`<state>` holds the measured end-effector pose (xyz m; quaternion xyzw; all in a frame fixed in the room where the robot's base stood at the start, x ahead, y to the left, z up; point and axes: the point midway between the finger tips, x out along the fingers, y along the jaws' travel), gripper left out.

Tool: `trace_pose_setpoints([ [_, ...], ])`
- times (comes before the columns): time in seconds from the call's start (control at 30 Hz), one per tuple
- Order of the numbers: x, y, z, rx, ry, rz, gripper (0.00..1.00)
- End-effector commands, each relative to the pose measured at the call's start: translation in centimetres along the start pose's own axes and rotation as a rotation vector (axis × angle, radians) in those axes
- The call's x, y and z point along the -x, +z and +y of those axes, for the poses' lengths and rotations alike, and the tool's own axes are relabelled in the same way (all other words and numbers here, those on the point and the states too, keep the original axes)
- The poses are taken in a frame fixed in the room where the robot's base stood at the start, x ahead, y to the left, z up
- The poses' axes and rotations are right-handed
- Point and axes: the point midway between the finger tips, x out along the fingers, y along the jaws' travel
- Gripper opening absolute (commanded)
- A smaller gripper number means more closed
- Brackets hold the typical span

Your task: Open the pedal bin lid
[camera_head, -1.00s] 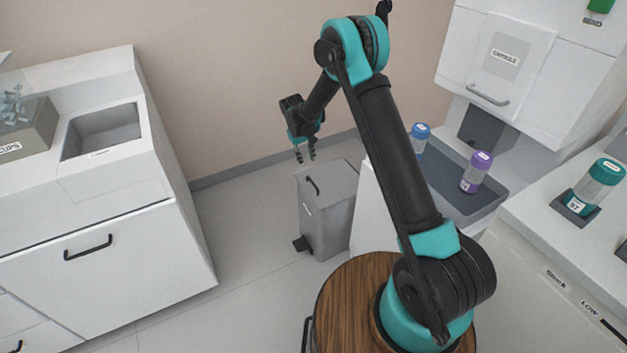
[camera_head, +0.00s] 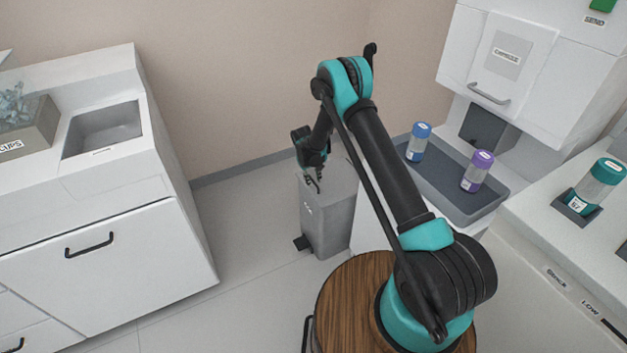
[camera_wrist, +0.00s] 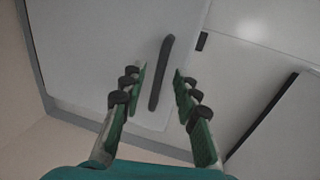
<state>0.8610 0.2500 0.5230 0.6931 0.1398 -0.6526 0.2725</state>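My gripper (camera_head: 315,183) is right at the bin's lid, pointing down. In the wrist view my gripper (camera_wrist: 160,85) is open, with its two fingers on either side of the black lid handle (camera_wrist: 161,72). A gap shows between the handle and each finger. The handle is mostly hidden behind the gripper in the head view.
A white cabinet (camera_head: 110,240) with a black handle stands to the left. A white counter with a grey tray (camera_head: 455,190) of capped tubes stands to the right, close to the bin. Open floor (camera_head: 240,240) lies between cabinet and bin.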

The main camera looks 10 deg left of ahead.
Motion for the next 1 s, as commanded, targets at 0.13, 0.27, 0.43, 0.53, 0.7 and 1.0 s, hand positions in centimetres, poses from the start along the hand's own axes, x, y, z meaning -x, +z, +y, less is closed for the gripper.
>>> trace_pose_setpoints([
  [0.13, -0.01, 0.0, 0.01, 0.0, 0.0, 0.0, 0.31],
  [0.27, 0.01, 0.0, 0.02, 0.0, 0.0, 0.0, 0.21],
  [0.43, 0.02, -0.01, 0.01, 0.0, 0.0, 0.0, 0.0],
  [0.53, 0.03, -0.01, 0.01, 0.0, 0.0, 0.0, 0.0],
  [0.7, 0.03, -0.01, 0.01, 0.0, 0.0, 0.0, 0.0],
  [1.0, 0.47, -0.01, 0.29, -0.002, -0.017, 0.0, 0.0],
])
